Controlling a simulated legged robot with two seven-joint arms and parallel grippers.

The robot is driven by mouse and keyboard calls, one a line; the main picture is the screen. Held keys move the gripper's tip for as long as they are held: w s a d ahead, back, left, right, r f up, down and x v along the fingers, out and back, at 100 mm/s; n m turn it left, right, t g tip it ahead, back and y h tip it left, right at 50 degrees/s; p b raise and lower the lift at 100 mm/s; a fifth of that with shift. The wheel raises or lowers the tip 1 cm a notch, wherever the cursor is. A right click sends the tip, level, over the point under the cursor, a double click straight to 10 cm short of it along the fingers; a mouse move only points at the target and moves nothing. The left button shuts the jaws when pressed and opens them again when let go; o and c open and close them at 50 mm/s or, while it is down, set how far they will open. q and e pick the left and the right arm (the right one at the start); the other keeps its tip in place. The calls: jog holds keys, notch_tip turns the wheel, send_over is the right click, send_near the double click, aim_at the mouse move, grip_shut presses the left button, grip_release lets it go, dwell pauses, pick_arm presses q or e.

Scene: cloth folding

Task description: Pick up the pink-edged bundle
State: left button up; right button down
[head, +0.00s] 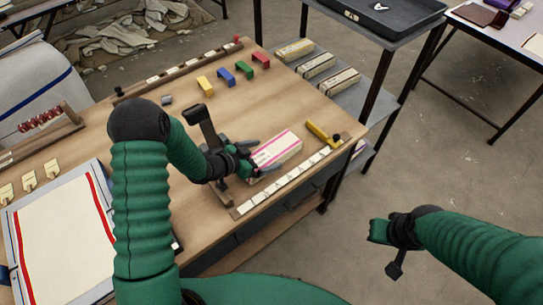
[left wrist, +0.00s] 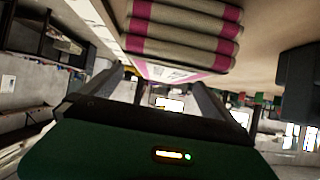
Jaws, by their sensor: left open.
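The pink-edged bundle (head: 277,150) is a cream folded stack with a pink stripe, lying on the wooden table near its right front edge. In the left wrist view its layered, pink-edged folds (left wrist: 185,32) fill the top middle. My left gripper (head: 250,160) is open at the bundle's left end. In the left wrist view its two fingers (left wrist: 160,84) are spread, with the bundle beyond them; contact cannot be told. My right gripper (head: 384,233) hangs over the floor, away from the table; its jaw opening is unclear.
A white marked strip (head: 285,184) lies along the table's front edge, with a yellow tool (head: 319,134) right of the bundle. Small coloured blocks (head: 227,75) stand behind. Several bundles (head: 316,65) rest on a grey shelf. A red-lined cloth board (head: 62,235) lies left.

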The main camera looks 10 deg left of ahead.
aim_at(267, 154)
pick_arm(q)
jog(key=w+f, duration=0.1)
jog(key=w+d+f, duration=0.1)
jog(key=w, duration=0.1)
jog(key=shift+w+d+f, duration=0.15)
jog(key=shift+f, duration=0.2)
jog(key=shift+d+r, duration=0.1)
jog(key=shift+s+d+r, duration=0.15)
jog(key=shift+s+d, duration=0.05)
jog(key=c, duration=0.4)
jog(key=shift+a, duration=0.2)
jog(key=c, duration=1.4)
